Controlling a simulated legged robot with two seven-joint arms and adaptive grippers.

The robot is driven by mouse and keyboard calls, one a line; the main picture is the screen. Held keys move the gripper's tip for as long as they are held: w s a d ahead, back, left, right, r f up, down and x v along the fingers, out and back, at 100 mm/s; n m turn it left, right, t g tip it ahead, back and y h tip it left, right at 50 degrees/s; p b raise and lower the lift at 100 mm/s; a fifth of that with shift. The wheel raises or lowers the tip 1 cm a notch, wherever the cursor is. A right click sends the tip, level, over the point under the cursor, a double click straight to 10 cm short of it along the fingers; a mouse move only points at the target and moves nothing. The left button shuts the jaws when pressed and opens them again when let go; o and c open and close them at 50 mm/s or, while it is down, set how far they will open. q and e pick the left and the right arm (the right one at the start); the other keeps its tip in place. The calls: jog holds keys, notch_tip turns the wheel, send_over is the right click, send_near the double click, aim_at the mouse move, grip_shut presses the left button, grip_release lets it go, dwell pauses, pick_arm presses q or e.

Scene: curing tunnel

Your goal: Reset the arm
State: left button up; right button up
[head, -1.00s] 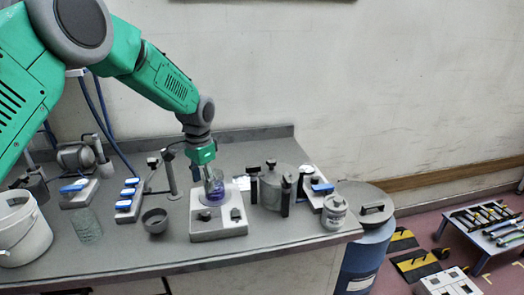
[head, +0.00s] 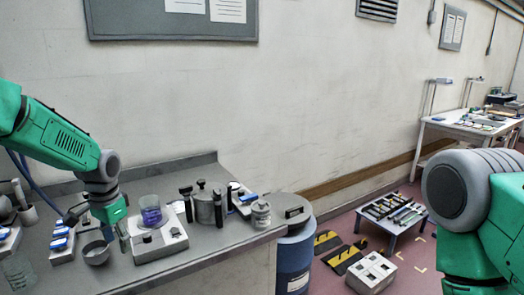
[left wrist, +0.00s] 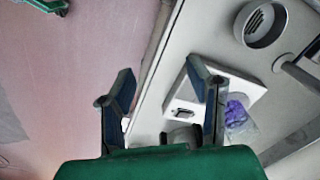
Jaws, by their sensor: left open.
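My left arm comes in from the left in the head view. Its gripper (head: 122,236) hangs over the bench, just left of the white hotplate (head: 172,246), and is open and empty. A glass beaker with purple liquid (head: 151,216) stands on the hotplate, apart from the gripper. In the left wrist view the two fingers (left wrist: 163,105) are spread with nothing between them. The hotplate (left wrist: 254,92) and the purple beaker (left wrist: 238,112) show beyond the right finger. My right arm shows at the right edge of the head view, but its gripper is out of view.
A blue drum (head: 294,262) is beside the bench end.

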pick_arm(q)
jog(key=s+d+f+n+b, duration=0.1)
jog(key=s+d+f+b, duration=0.1)
jog(key=s+f, duration=0.45)
jog(key=s+d+f+b, duration=0.2)
jog(key=s+d+f, duration=0.15)
jog(key=f, duration=0.65)
jog(key=s+d+f+n+b, duration=0.1)
jog(key=s+d+f+b, duration=0.1)
jog(key=s+f, duration=0.5)
jog(key=s+f+n+b, duration=0.1)
jog(key=s+f, duration=0.3)
jog(key=s, duration=0.7)
jog(key=s+f+n+b, duration=0.1)
jog(key=s+f+b, duration=0.2)
jog(key=s, duration=0.8)
notch_tip(320, 180, down, 2)
jog(key=shift+d+f+b, duration=0.2)
jog(key=shift+d+b, duration=0.2)
jog(key=shift+d, duration=0.05)
